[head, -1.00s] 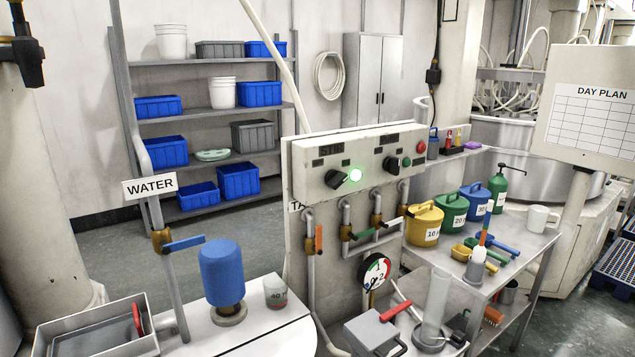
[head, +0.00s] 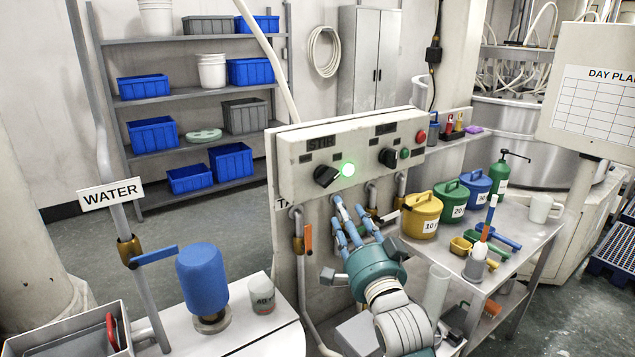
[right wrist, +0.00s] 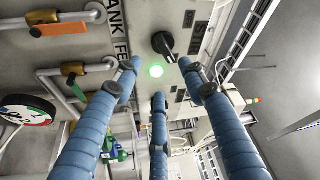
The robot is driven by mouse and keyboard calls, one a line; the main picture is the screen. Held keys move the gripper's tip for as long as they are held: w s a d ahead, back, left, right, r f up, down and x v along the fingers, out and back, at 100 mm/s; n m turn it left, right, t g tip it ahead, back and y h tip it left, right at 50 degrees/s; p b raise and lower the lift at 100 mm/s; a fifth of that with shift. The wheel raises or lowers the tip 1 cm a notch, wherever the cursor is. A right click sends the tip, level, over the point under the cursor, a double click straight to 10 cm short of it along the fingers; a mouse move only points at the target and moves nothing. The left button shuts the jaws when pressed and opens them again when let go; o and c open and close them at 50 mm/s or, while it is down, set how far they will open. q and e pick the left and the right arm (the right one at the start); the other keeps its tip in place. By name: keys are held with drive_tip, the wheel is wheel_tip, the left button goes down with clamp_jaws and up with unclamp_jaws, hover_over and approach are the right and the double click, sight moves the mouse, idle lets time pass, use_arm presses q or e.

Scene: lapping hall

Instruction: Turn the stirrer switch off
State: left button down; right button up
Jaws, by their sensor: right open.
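The stirrer switch is a black rotary knob (head: 326,176) on the light control box, below the STIR label (head: 321,143). Its handle sits slanted. The green lamp (head: 348,169) beside it is lit. My right gripper (head: 350,213) is open and empty below the box, its blue fingers pointing up toward the knob and lamp without touching them. In the right wrist view the knob (right wrist: 165,44) and lit lamp (right wrist: 156,71) show beyond the spread fingertips (right wrist: 159,77). My left gripper is not in view.
Pipes with an orange-handled valve (head: 308,238) run below. Yellow, green and blue cans stand on the right table (head: 530,240).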

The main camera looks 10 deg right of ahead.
sight(331, 184)
drive_tip(key=w+p, duration=0.1)
drive_tip(key=w, duration=0.2)
drive_tip(key=w+r+p, duration=0.1)
drive_tip(key=w, duration=0.2)
drive_tip(key=w+r+p, duration=0.1)
drive_tip(key=w, duration=0.3)
drive_tip(key=shift+w+a+r, duration=0.1)
drive_tip(key=shift+r, duration=0.15)
drive_tip(key=shift+c, duration=0.5)
clamp_jaws()
